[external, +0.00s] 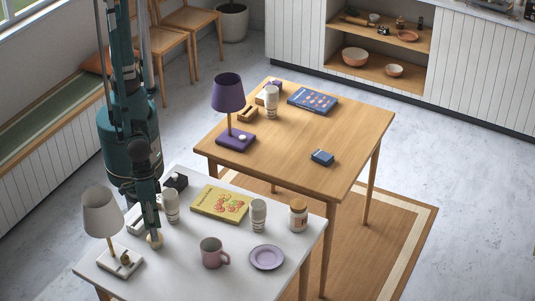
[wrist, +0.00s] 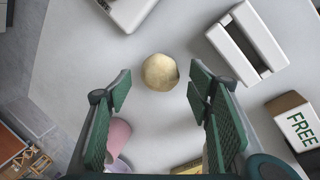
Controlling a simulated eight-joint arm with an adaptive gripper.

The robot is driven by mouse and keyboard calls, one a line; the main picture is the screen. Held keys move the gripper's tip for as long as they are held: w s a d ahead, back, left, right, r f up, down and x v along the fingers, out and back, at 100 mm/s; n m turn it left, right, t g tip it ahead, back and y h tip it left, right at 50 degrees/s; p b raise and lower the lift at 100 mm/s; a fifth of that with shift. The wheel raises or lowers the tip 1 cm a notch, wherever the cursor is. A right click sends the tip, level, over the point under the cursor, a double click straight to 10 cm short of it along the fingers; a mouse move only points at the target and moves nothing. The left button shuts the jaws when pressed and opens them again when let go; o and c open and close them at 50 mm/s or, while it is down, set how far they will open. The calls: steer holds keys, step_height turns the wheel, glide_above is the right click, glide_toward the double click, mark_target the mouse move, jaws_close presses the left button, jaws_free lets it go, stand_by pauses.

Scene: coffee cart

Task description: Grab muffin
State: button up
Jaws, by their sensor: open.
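The muffin (wrist: 160,72) shows in the wrist view as a pale, round, tan top on the white table. It lies centred between the fingertips and slightly beyond them. In the external view the muffin (external: 154,241) is a small beige shape directly below my gripper, partly covered by it. My gripper (external: 152,222) points down over the white table (external: 205,277). In the wrist view my gripper (wrist: 158,88) has its two green padded fingers spread wide, with nothing held. I cannot tell the exact height of the fingertips above the muffin.
A white lamp (external: 102,212) stands left of the muffin. A white slotted holder (wrist: 245,45) and a box marked FREE (wrist: 296,122) lie to the right in the wrist view. A cup (external: 171,206), yellow book (external: 220,203), pink mug (external: 212,253) and lilac plate (external: 267,257) share the table.

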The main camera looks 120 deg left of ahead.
mark_target(156, 245)
steer(key=shift+b+x, duration=0.3)
steer(key=shift+x, duration=1.3)
steer(key=shift+c, duration=0.7)
steer(key=c, duration=0.8)
